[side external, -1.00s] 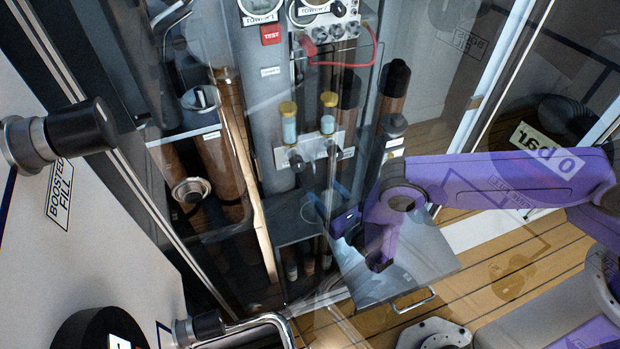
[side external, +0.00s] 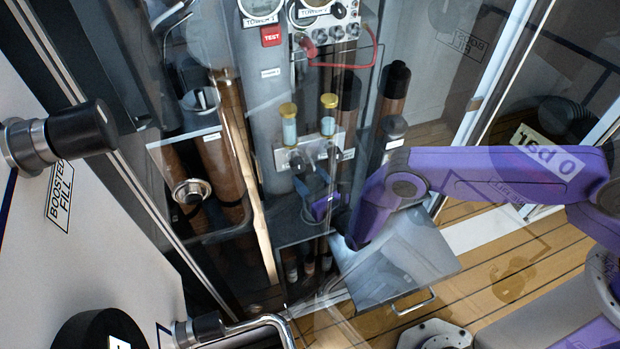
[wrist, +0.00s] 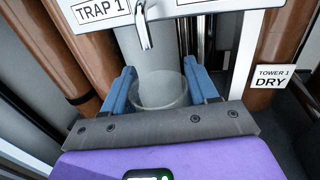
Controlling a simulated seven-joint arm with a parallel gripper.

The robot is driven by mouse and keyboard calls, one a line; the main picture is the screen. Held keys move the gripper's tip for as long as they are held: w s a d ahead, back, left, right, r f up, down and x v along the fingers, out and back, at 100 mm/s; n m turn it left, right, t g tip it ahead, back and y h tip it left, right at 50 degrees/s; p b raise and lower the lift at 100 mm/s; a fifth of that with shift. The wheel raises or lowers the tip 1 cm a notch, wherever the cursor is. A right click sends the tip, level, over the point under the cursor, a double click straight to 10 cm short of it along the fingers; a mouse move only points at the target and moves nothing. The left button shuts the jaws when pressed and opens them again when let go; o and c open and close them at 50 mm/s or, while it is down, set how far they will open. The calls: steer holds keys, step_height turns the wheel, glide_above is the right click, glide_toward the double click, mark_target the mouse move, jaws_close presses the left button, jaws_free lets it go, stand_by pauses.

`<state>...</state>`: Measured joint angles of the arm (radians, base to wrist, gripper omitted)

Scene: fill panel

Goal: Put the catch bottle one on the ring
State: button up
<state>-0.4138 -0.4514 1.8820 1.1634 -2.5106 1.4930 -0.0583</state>
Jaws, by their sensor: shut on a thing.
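The catch bottle (wrist: 160,94) is a clear, round-mouthed vessel, seen from above in the wrist view. My gripper (wrist: 168,88) has its two blue fingers on either side of it and is shut on it. In the side external view my gripper (side external: 304,174) is at the panel, just below two yellow-capped sight glasses. A metal drain spout (wrist: 143,28) hangs by the TRAP 1 plate (wrist: 100,10), just beyond the bottle's mouth. I cannot make out the ring clearly, and the bottle itself is not clear in the side external view.
The yellow-capped sight glasses (side external: 289,127) stand above my gripper. A grey tray (side external: 400,262) lies below right, beside a lower compartment with small bottles (side external: 308,262). Brown columns (wrist: 78,52) flank the panel. Glass panes reflect over the side external view.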

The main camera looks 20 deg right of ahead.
steer(key=shift+f, duration=0.15)
steer(key=o, duration=1.4)
steer(key=shift+c, duration=0.2)
steer(key=v, duration=1.2)
